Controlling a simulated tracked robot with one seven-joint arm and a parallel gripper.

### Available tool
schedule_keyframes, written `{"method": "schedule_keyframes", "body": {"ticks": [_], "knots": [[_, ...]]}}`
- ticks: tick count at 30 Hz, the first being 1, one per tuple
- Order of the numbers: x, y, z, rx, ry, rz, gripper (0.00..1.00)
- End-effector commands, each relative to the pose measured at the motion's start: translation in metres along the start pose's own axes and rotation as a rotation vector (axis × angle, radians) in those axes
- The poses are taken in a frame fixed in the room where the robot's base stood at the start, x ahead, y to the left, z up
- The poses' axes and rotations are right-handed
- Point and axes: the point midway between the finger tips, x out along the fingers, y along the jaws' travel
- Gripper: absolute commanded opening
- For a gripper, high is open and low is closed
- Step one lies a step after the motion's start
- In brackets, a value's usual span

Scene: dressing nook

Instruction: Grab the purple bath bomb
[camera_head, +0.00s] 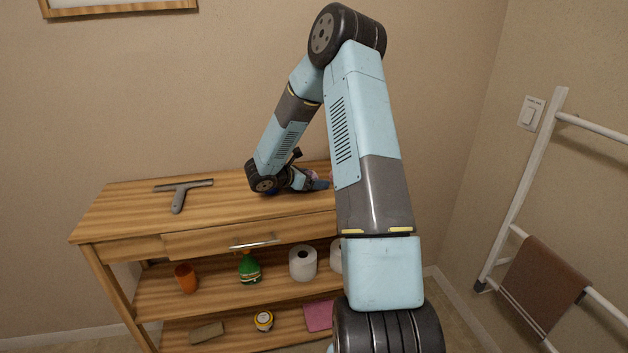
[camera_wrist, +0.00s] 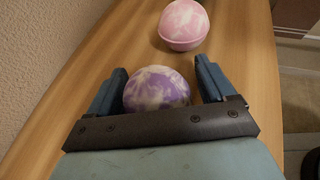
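The purple bath bomb (camera_wrist: 157,90), marbled purple and white, sits on the wooden top of the console in the wrist view. My gripper (camera_wrist: 161,72) is around it, with one blue finger on each side. The fingers are spread, and a small gap shows between the bomb and the right finger. The left finger is very close to the bomb, and I cannot tell whether they touch. The bomb's near lower side is hidden behind the dark gripper bar. In the head view my gripper (camera_head: 320,184) is low over the console top, partly hidden by my arm.
A pink bath bomb (camera_wrist: 184,24) lies just beyond the purple one. A squeegee (camera_head: 180,191) lies on the left of the console top (camera_head: 120,207). Lower shelves hold an orange cup (camera_head: 186,278), a green bottle (camera_head: 249,268) and toilet rolls (camera_head: 303,263). A wall stands close behind.

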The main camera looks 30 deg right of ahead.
Motion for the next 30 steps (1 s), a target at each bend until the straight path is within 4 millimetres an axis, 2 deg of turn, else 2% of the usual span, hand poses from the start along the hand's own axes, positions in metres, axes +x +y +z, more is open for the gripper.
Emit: {"method": "schedule_keyframes", "body": {"ticks": [2, 15, 24, 30], "knots": [[0.000, 0.000, 0.000, 0.000, 0.000, 0.000, 0.76], [-0.001, 0.000, 0.000, 0.000, 0.000, 0.000, 0.33], [-0.002, 0.000, 0.002, 0.000, -0.001, 0.001, 0.33], [-0.009, 0.001, 0.019, 0.002, -0.002, 0.003, 0.33]]}}
